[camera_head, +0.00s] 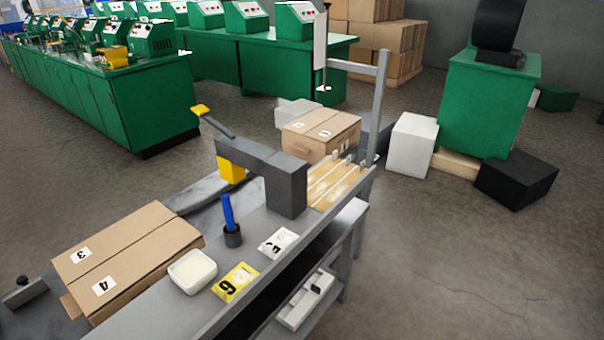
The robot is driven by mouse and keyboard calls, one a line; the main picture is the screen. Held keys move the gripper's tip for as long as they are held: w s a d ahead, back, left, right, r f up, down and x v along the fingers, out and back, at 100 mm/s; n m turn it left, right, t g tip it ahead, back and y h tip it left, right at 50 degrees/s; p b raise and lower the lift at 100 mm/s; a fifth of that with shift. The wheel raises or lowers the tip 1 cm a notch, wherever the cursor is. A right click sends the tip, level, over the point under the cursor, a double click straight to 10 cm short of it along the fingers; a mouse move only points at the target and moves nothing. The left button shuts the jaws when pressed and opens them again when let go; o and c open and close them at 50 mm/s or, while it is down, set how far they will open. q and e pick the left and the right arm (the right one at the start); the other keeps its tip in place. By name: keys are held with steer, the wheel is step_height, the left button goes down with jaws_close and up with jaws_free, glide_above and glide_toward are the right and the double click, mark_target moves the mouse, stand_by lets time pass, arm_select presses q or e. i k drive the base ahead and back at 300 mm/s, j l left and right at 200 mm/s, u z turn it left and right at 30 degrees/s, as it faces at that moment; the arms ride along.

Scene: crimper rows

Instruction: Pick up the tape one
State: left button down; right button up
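No thing that I can clearly tell as tape shows. On the grey bench (160,316) lie a yellow flat piece (236,283) with a black mark like a 6 or 9 and a white flat piece (278,243) with a dark mark. A white square dish (192,271) sits left of the yellow piece. A blue stick-like tool (228,212) stands upright in a dark cup (233,237) behind them. Neither of my grippers is in view.
A closed carton (142,238) labelled 3 and 4 lies at the left. A grey arch (285,185) spans the bench. Another carton (322,131) stands beyond it. A white item (303,302) sits on the lower shelf. Open floor (470,260) lies at the right.

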mark_target(322, 169)
steer(key=i+l+u, duration=0.1)
steer(key=u, duration=1)
steer(key=l+u, duration=0.7)
steer(key=k+l+u, duration=0.1)
steer(key=l+u, duration=0.15)
steer(key=k+l+u, duration=0.2)
steer(key=l, duration=0.25)
steer(key=k+l+u, duration=0.1)
steer(key=l, duration=0.3)
steer(key=k+l+u, duration=0.1)
steer(key=l, duration=0.25)
steer(key=k+l+u, duration=0.1)
steer(key=k+l, duration=0.15)
steer(key=k+l+u, duration=0.1)
steer(key=l, duration=0.35)
steer(key=k+l, duration=0.25)
steer(key=l, duration=0.2)
steer(key=k+l, duration=0.25)
steer(key=l, duration=0.15)
steer(key=k+l, duration=0.25)
steer(key=l, duration=0.2)
